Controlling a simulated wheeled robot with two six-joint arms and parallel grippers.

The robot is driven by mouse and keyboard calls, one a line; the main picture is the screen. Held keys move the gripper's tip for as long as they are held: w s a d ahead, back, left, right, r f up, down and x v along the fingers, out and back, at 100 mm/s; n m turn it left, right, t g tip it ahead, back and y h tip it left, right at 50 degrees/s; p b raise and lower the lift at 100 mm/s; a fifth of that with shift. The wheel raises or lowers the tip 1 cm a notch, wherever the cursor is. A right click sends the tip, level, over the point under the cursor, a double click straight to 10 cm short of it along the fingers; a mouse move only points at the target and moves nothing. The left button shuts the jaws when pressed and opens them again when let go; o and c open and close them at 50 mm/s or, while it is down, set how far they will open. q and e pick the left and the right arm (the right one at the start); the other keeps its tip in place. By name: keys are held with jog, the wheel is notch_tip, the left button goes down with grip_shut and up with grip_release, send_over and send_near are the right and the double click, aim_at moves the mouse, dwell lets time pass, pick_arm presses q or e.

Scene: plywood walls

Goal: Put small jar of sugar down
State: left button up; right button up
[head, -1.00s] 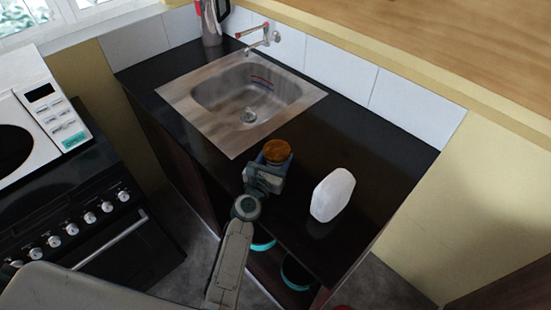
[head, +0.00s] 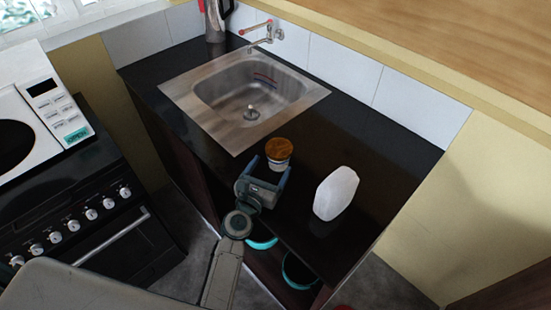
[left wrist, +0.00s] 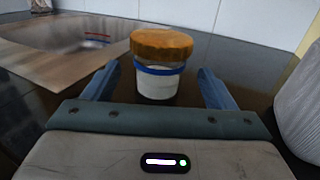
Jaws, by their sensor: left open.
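The small jar of sugar (head: 279,153), with a brown-orange lid, a blue band and a pale body, stands upright on the black counter (head: 345,130), just right of the sink's front corner. In the left wrist view the jar (left wrist: 158,80) is centred just beyond and between the fingers, with gaps on both sides. My left gripper (head: 270,169) is open and empty on the near side of the jar. Its blue fingers also show in the left wrist view (left wrist: 158,88). My right gripper is not in view.
A white rounded container (head: 336,193) stands on the counter right of my left gripper. The steel sink (head: 245,98) with its tap (head: 262,33) lies behind and left. A kettle (head: 215,20) stands at the back. Teal-rimmed items (head: 298,272) sit below the counter.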

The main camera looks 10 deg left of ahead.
pick_arm(q)
jog(key=s, duration=0.3)
jog(key=s+a+b, duration=0.1)
jog(key=s, duration=0.1)
jog(key=shift+s, duration=0.55)
jog(key=shift+s+a, duration=0.1)
jog(key=shift+s, duration=0.05)
dwell(0.8)
